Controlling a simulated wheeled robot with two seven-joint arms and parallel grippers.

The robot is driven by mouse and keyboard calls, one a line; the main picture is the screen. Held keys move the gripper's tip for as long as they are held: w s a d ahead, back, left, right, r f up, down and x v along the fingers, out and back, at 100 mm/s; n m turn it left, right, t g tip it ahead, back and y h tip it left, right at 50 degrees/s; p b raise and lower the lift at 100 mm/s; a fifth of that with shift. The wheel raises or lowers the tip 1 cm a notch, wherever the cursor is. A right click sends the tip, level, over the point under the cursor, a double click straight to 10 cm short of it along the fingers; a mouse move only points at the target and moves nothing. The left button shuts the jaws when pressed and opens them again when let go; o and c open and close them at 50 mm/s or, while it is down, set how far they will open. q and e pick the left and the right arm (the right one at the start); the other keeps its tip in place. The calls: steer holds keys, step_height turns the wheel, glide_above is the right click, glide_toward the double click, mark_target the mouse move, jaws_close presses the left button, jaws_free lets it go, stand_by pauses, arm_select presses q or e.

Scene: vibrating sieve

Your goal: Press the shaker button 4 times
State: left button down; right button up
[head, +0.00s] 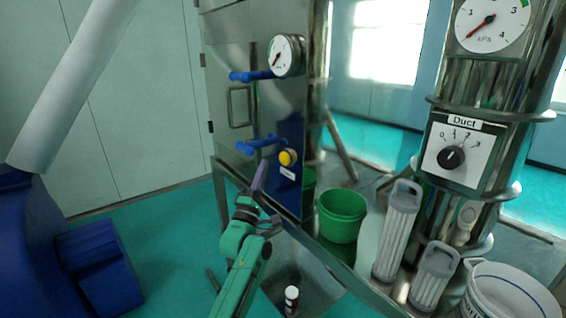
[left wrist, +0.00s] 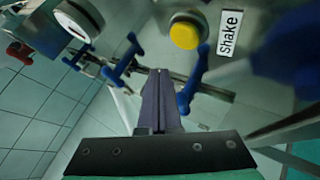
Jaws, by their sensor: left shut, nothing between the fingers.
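The shaker button is a round yellow button (head: 288,157) on a dark blue panel on the metal cabinet. In the left wrist view the yellow button (left wrist: 185,35) sits at the top, beside a white label reading "Shake" (left wrist: 230,33). My left gripper (head: 260,168) is shut and empty, its narrow purple-grey fingers pointing up just left of the button in the head view. In the left wrist view the closed fingers (left wrist: 159,74) end below the button, with a visible gap in the picture. My right gripper is not in view.
Blue handles (head: 258,145) stick out left of the button, near my left fingers. A pressure gauge (head: 287,56) is above. A green bucket (head: 341,216), filter cartridges (head: 397,232) and a white bucket (head: 508,293) stand to the right. A Duct dial (head: 451,157) is on the metal column.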

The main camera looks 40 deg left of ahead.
mark_target(282, 156)
arm_select(q)
steer(key=shift+w+d+b, duration=0.25)
steer(key=shift+w+d, duration=0.05)
steer(key=shift+w, duration=0.65)
steer(key=shift+w+d+b, duration=0.25)
steer(key=shift+w+d, duration=0.05)
steer(key=shift+w, duration=0.65)
stand_by(0.4)
steer(key=shift+w+d, duration=0.1)
steer(key=shift+w, duration=0.3)
steer(key=shift+w+d+r+b, duration=0.1)
steer(key=shift+w+d+b, duration=0.15)
steer(key=shift+w+b, duration=0.45)
stand_by(1.0)
stand_by(0.3)
steer(key=shift+s+a+p, duration=0.25)
steer(key=shift+s+p, duration=0.3)
steer(key=shift+s, duration=0.45)
steer(key=shift+s+a+p, duration=0.25)
steer(key=shift+s, duration=0.55)
steer(key=shift+s+a+p, duration=0.2)
steer(key=shift+s+a, duration=0.05)
steer(key=shift+s, duration=0.6)
steer(key=shift+s+a+p, duration=0.25)
steer(key=shift+s, duration=0.55)
